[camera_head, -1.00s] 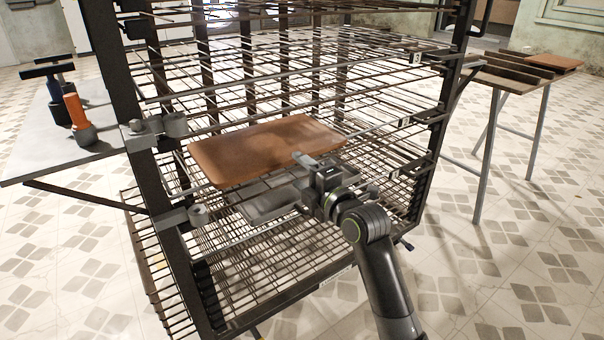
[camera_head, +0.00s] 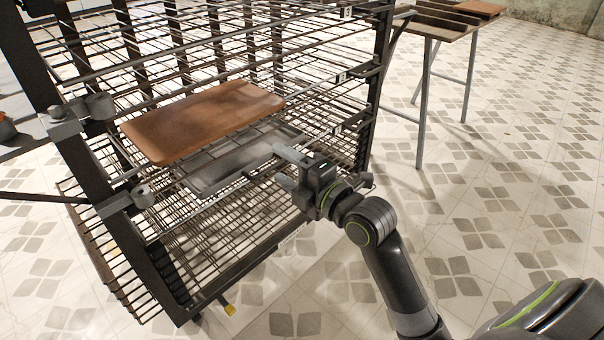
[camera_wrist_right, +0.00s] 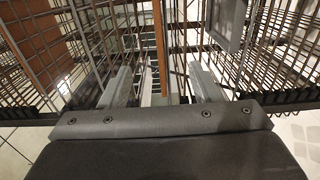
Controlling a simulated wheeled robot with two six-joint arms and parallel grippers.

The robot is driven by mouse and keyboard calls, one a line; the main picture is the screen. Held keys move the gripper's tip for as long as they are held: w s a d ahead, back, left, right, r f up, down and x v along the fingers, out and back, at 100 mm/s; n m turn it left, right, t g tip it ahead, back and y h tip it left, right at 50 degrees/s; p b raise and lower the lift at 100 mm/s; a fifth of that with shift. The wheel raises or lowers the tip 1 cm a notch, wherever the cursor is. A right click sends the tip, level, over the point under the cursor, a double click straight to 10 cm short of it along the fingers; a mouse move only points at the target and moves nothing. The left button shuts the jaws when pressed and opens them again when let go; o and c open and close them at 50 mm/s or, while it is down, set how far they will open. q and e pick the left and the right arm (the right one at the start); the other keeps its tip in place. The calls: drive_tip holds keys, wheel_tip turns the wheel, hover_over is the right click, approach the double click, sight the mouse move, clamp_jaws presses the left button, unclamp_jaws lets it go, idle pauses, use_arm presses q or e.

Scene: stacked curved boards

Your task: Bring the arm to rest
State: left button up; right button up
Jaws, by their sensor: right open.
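My right gripper (camera_head: 287,168) is open and empty in the head view, just in front of the wire rack's near right side. Its two fingers point left toward the shelves. In the right wrist view its fingers (camera_wrist_right: 160,88) are spread apart with the rack beyond them. A brown board (camera_head: 205,120) lies on a rack shelf, left of and apart from the gripper. It shows edge-on in the wrist view (camera_wrist_right: 160,45). A grey board or plate (camera_head: 228,165) lies just below it. My left gripper is not in view.
The dark rack (camera_head: 75,165) with several wire shelves fills the left and middle. A trestle table (camera_head: 440,22) with boards stands behind right. A grey side shelf with an orange-handled tool (camera_head: 6,128) is at the left edge. The tiled floor (camera_head: 480,190) at right is clear.

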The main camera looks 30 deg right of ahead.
drive_tip(key=shift+v, duration=2.25)
drive_tip(key=shift+f, duration=0.1)
